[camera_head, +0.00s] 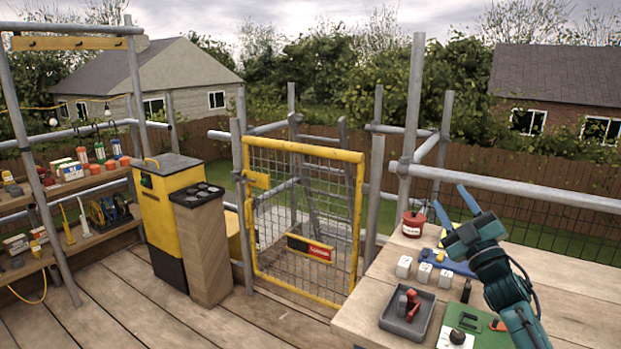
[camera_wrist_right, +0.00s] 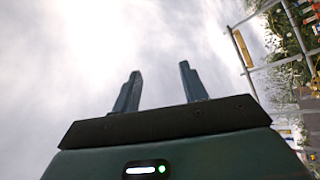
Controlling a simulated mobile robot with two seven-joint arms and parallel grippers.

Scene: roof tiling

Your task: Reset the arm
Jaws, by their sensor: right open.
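My right arm comes in from the lower right in the head view. Its gripper (camera_head: 455,205) is raised above the wooden workbench (camera_head: 375,300), fingers pointing up and to the left. The two blue-grey fingers are apart with nothing between them. In the right wrist view the open fingers (camera_wrist_right: 160,90) stand against cloudy sky, with a sideways strip of the scaffolding at the right edge. My left gripper is in neither view.
On the bench are a grey tray (camera_head: 390,318) with a red item, white blocks (camera_head: 404,267), a red tub (camera_head: 413,224) and a green board (camera_head: 480,328). A yellow mesh gate (camera_head: 300,147) stands left of the bench. Wooden decking (camera_head: 130,310) is clear at lower left.

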